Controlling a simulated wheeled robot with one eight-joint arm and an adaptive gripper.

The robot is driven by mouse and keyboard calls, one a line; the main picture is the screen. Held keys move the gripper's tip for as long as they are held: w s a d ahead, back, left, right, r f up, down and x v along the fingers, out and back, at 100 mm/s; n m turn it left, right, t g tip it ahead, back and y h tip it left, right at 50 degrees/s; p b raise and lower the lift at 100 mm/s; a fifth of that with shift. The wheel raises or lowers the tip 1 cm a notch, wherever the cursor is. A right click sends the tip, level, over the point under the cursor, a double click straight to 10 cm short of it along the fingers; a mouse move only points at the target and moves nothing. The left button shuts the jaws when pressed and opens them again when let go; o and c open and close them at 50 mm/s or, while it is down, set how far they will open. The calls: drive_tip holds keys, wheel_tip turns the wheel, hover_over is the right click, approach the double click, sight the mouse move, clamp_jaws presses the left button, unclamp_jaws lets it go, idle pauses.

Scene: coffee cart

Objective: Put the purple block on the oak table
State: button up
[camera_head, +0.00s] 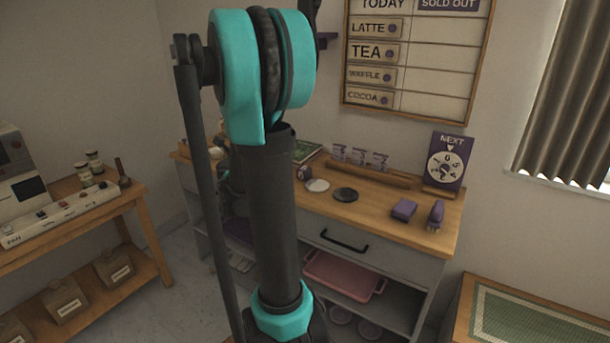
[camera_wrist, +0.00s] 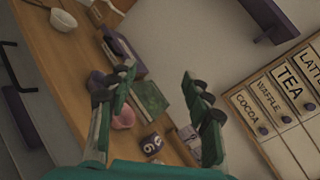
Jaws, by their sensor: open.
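Several purple things lie on the wooden-topped counter (camera_head: 385,215). A flat purple block (camera_head: 404,209) sits near its right end, beside a smaller upright purple object (camera_head: 436,215). In the wrist view a purple block with white marks (camera_wrist: 152,144) lies on the counter, near a pink rounded object (camera_wrist: 124,117). I cannot tell which is the task's block. My gripper (camera_wrist: 158,76) is open, with the counter items seen between and below its fingers and nothing held. In the head view my arm mostly hides it. A wooden table (camera_head: 459,318) is at lower right; whether it is the oak table is unclear.
A green book (camera_wrist: 150,97) lies among the counter items. A white disc (camera_head: 317,185) and black disc (camera_head: 345,195) lie mid-counter. A purple dial sign (camera_head: 446,161) stands at the right rear. Another wooden table (camera_head: 137,190) at left holds a machine and jars. A menu board (camera_head: 418,60) hangs behind.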

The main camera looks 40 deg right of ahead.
drive_tip(key=s+d+f+m+g+h, duration=0.2)
drive_tip(key=s+d+f+m+g, duration=0.1)
drive_tip(key=d+f+m+g, duration=0.45)
drive_tip(key=m+g, duration=0.2)
drive_tip(key=m, duration=0.4)
approach(309, 168)
drive_tip(key=x, duration=0.4)
drive_tip(key=w+x, duration=0.1)
drive_tip(key=x, duration=0.2)
drive_tip(key=shift+w+a+f, duration=0.1)
drive_tip(key=shift+a+f, duration=0.1)
drive_tip(key=shift+a, duration=0.2)
drive_tip(key=shift+f+x, duration=0.1)
drive_tip(key=shift+x, duration=1.45)
drive_tip(key=shift+f+x, duration=0.15)
drive_tip(key=shift+x, duration=1.45)
drive_tip(key=shift+w+a, duration=0.1)
drive_tip(key=shift+a, duration=0.05)
drive_tip(key=shift+c, duration=0.2)
drive_tip(key=shift+r, duration=0.1)
drive_tip(key=c, duration=1.1)
drive_tip(key=shift+r, duration=0.1)
wheel_tip(309, 168, up, 20)
drive_tip(key=shift+f, duration=0.15)
clamp_jaws()
